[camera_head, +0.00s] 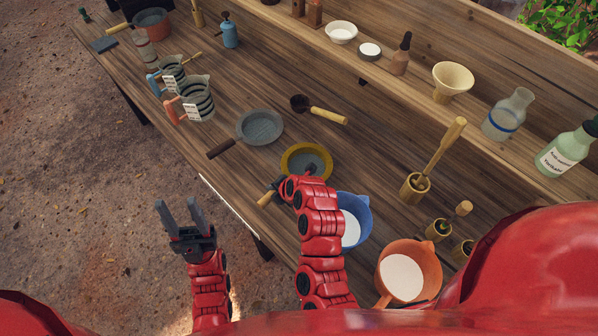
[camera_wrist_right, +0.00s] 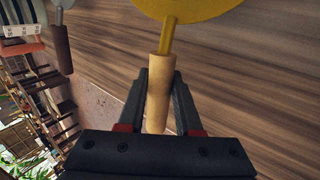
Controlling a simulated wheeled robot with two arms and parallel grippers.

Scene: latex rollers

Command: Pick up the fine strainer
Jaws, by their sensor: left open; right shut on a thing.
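A yellow-rimmed strainer (camera_head: 285,160) with a light wooden handle (camera_head: 265,199) is at the table's front edge in the head view. My right gripper (camera_head: 277,187) is shut on this handle. In the right wrist view its fingers (camera_wrist_right: 160,95) lie on both sides of the wooden handle (camera_wrist_right: 160,85), with the yellow rim (camera_wrist_right: 195,8) ahead. A grey strainer (camera_head: 260,126) with a dark handle lies just behind it. I cannot tell which mesh is finer. My left gripper (camera_head: 180,214) is open and empty, off the table over the ground.
A blue pitcher (camera_head: 360,207) and an orange pitcher (camera_head: 427,258), both with white contents, stand right of my right arm. A dark ladle (camera_head: 325,114) lies behind the strainers. Striped jugs (camera_head: 197,100) stand to the left. The wood between these is clear.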

